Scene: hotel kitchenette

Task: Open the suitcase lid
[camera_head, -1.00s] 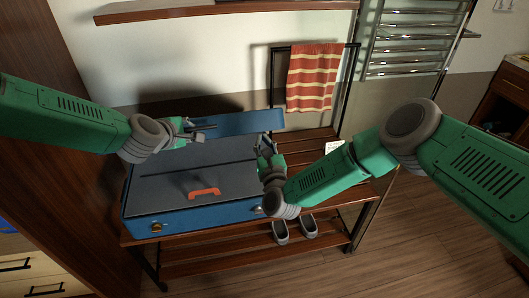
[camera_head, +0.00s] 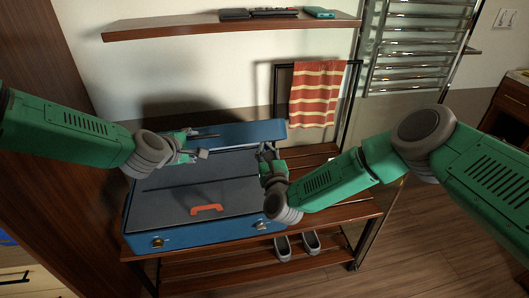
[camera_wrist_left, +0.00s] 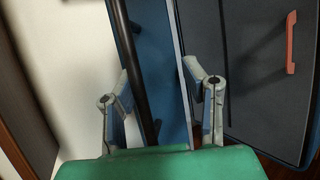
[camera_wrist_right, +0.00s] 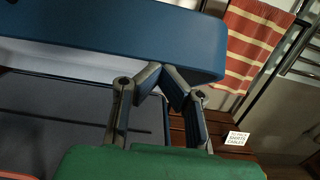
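The blue suitcase (camera_head: 190,238) lies on the wooden rack, with a dark grey panel and an orange handle (camera_head: 207,209) facing up. Its blue lid (camera_head: 235,132) stands raised along the back edge; it also shows in the left wrist view (camera_wrist_left: 160,60) and right wrist view (camera_wrist_right: 110,28). My left gripper (camera_head: 205,144) is open, with its fingers apart near the lid's left part; contact is unclear. My right gripper (camera_head: 266,148) is at the lid's right end. Its fingertips are together (camera_wrist_right: 161,70), just below the lid's edge in the right wrist view; nothing shows between them.
A striped towel (camera_head: 315,95) hangs from the rack's black rail behind the suitcase. A wall shelf (camera_head: 230,28) holds small items. Grey shoes (camera_head: 283,248) sit on the rack's lower level. A small white card (camera_wrist_right: 237,138) lies on the slats to the right.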

